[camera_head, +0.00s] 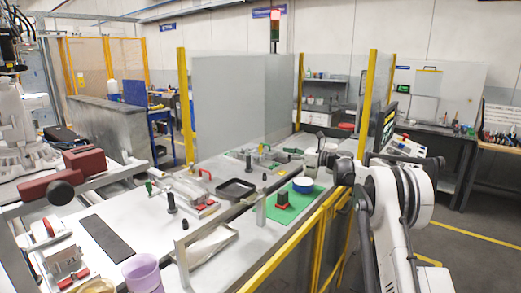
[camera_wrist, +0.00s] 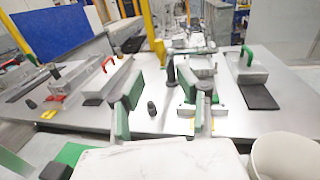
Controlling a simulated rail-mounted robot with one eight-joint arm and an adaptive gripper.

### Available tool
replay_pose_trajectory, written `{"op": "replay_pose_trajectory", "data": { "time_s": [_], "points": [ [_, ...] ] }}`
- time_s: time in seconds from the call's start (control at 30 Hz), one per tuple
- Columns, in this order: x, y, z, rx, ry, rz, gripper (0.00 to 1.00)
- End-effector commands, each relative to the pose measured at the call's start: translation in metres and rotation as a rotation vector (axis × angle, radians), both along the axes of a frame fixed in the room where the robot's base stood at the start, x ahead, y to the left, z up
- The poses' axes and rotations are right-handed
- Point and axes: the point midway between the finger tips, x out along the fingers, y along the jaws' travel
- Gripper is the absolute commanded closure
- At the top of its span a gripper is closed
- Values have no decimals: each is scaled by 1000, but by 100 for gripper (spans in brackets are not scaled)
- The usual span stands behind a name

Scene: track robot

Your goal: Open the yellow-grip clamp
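My gripper (camera_wrist: 163,98) shows in the wrist view as two separated green-padded fingers, open with nothing held between them. In the head view it shows small at the arm's end (camera_head: 316,157), over the far part of the bench. I cannot clearly pick out a yellow grip on any clamp. In the wrist view a fixture with yellow pieces (camera_wrist: 186,111) at its foot sits by the right finger, which partly hides it. A dark upright post (camera_wrist: 170,70) stands beyond the gap between the fingers. Whether the clamp is open or closed cannot be told.
In the head view, a black tray (camera_head: 236,189) and a blue-white bowl (camera_head: 303,185) on a green mat (camera_head: 284,212) occupy the bench.

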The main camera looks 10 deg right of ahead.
Motion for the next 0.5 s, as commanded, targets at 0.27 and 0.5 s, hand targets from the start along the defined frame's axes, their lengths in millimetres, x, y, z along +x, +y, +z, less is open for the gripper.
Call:
{"op": "replay_pose_trajectory", "data": {
  "time_s": [0.27,0.5],
  "points": [
    [31,43,1,-1,0,1,66],
    [55,76,1,-2,-1,1,66]
  ]
}}
